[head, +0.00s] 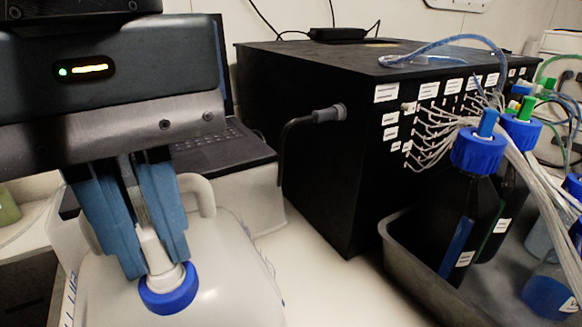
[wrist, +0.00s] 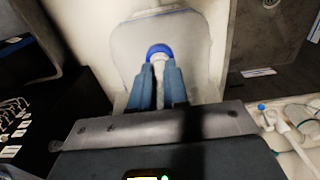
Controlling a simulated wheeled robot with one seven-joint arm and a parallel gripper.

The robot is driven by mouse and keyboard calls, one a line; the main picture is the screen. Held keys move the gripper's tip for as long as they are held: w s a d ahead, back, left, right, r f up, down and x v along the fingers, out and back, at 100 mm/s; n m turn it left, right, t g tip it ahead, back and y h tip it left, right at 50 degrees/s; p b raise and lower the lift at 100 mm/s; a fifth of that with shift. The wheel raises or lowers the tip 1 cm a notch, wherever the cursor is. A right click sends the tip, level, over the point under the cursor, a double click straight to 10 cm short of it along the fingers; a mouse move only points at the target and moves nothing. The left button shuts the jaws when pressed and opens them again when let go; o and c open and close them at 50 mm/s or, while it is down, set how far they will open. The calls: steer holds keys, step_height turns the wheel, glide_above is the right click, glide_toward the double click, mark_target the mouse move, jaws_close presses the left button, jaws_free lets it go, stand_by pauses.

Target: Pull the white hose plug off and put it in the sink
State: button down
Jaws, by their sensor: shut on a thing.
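The white hose plug (head: 154,254) stands at the blue ring cap (head: 169,296) on the neck of a white jug (head: 225,285). My gripper (head: 160,264) is shut on the plug, with one blue finger on each side. The plug's base meets the blue ring in the head view; I cannot tell how firmly it is seated. In the wrist view the blue cap (wrist: 158,49) shows just beyond my fingertips (wrist: 160,70), and the fingers hide most of the plug. A dark grey basin that looks like the sink (wrist: 284,40) is at the upper right of the wrist view.
A black box (head: 290,150) with many thin tubes stands right of the jug. A grey tray (head: 398,240) holds dark bottles with blue caps (head: 478,150) at the right. A laptop (head: 215,150) sits behind my gripper. Some counter (head: 330,285) between jug and tray is clear.

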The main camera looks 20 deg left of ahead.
mark_target(136, 200)
steer(key=shift+r, duration=0.1)
steer(key=shift+r+p, duration=1.6)
steer(key=shift+r, duration=1.35)
steer(key=shift+f, duration=0.1)
